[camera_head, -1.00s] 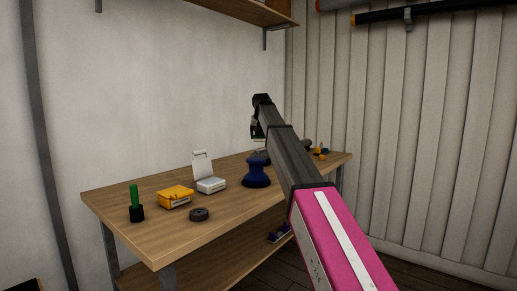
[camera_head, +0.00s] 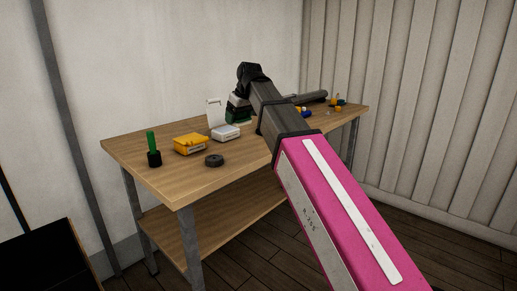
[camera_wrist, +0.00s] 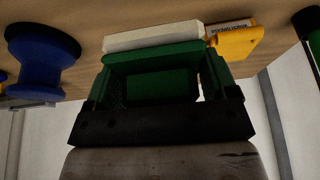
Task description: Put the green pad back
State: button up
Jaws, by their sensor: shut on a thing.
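My gripper (camera_wrist: 158,90) is shut on the green pad (camera_wrist: 153,60), which shows as a dark green block between the fingers in the wrist view. In the head view my gripper (camera_head: 238,112) is over the back part of the workbench, just right of the white box. The white box (camera_head: 226,133) has its lid raised; in the wrist view it (camera_wrist: 150,37) shows just beyond the pad. Whether the pad touches it, I cannot tell.
A blue spool (camera_wrist: 42,55) shows in the wrist view. Small items (camera_head: 337,102) lie at the right end.

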jog(key=shift+s+a+f+n, duration=0.1)
jog(key=shift+s+f+n, duration=0.1)
jog(key=shift+s, duration=0.35)
jog(key=shift+s+a+f+n, duration=0.1)
jog(key=shift+s+f+n, duration=0.1)
jog(key=shift+s, duration=0.35)
send_over(255, 146)
jog(key=f, duration=0.4)
jog(key=d+f, duration=0.1)
jog(key=f, duration=0.1)
jog(key=shift+s+f, duration=0.3)
jog(key=shift+f, duration=2.15)
jog(key=shift+f, duration=0.15)
jog(key=o, duration=0.9)
jog(key=v, duration=1.2)
jog(key=shift+w+d, duration=0.15)
